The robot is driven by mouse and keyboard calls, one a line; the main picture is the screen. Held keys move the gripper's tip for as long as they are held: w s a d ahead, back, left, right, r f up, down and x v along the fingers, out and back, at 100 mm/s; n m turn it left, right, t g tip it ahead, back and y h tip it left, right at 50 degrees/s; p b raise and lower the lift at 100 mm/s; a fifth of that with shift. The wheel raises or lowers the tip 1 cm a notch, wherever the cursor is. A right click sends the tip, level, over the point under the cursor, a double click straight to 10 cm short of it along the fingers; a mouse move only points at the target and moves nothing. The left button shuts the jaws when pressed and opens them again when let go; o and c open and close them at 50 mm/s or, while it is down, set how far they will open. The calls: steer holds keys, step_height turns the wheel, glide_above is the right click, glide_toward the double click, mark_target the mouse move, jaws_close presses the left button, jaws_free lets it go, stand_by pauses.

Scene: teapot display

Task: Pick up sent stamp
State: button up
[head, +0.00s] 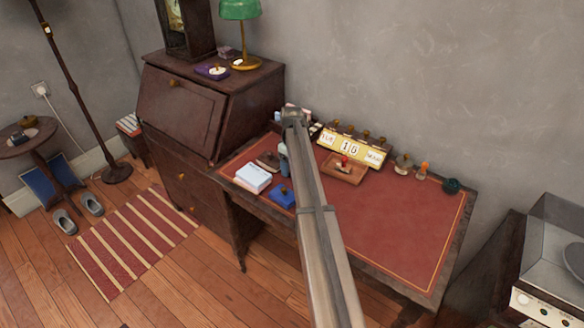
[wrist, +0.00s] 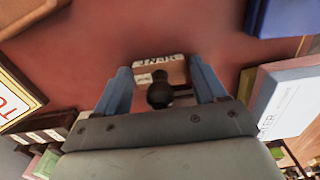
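The sent stamp (wrist: 174,70) shows in the wrist view as a small wooden block with a label reading "SENT" and a round black knob (wrist: 160,95). It is on the red desk top. My gripper (wrist: 160,72) is open, with its blue fingers on either side of the stamp and gaps beside the knob. In the head view my gripper (head: 284,164) is low over the left part of the desk, partly covered by my arm. I cannot make out the stamp clearly there.
A white box (head: 253,178) and a blue item (head: 282,195) lie near the desk's front left. A yellow calendar (head: 350,147) and a wooden tray (head: 343,174) stand to the right of my arm. The red desk top (head: 400,225) is clear at the right.

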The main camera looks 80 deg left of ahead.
steer(key=c, duration=0.8)
steer(key=shift+o, duration=0.2)
step_height(320, 180, up, 10)
steer(key=shift+f, duration=0.1)
steer(key=shift+d+m, duration=0.1)
steer(key=shift+m, duration=1.3)
steer(key=d+m, duration=0.5)
steer(key=d, duration=0.7)
steer(key=w+d+m, duration=1)
steer(key=w+d, duration=3.5)
steer(key=w+d+m, duration=0.3)
steer(key=w+d, duration=0.1)
steer(key=d, duration=1.1)
steer(key=w+d+m, duration=0.2)
steer(key=w+d, duration=0.3)
steer(key=d, duration=0.9)
steer(key=w+d+m, duration=0.3)
steer(key=w+d, duration=0.1)
steer(key=d, duration=1.1)
steer(key=shift+w+d+f+m, duration=0.2)
steer(key=shift+w+d+m, duration=0.1)
steer(key=shift+w+d, duration=0.1)
